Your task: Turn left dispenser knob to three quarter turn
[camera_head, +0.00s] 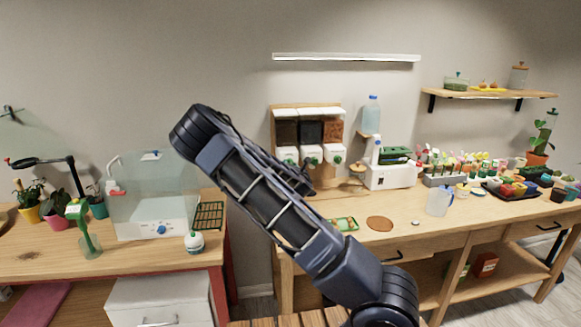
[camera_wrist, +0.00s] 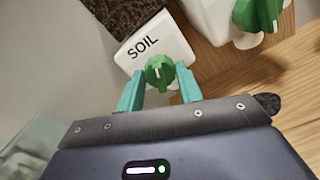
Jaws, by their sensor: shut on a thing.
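In the wrist view, a green knob (camera_wrist: 159,72) with a pale line on it sits on a white dispenser front (camera_wrist: 160,45) marked SOIL. This is the left dispenser (camera_head: 287,153) in the row of three in the head view. My gripper (camera_wrist: 160,78) has its teal fingers on either side of the knob, shut on it. The knob's pale line stands nearly upright in the wrist picture. In the head view my arm reaches up and over toward the dispensers, and the fingertips are hard to make out.
A second green knob (camera_wrist: 258,15) on the neighbouring dispenser is close by at the upper right of the wrist view. The wooden bench (camera_head: 400,215) holds a white appliance (camera_head: 390,177), a round brown mat (camera_head: 380,223) and a clear jug (camera_head: 438,202). Grey wall lies left of the dispenser.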

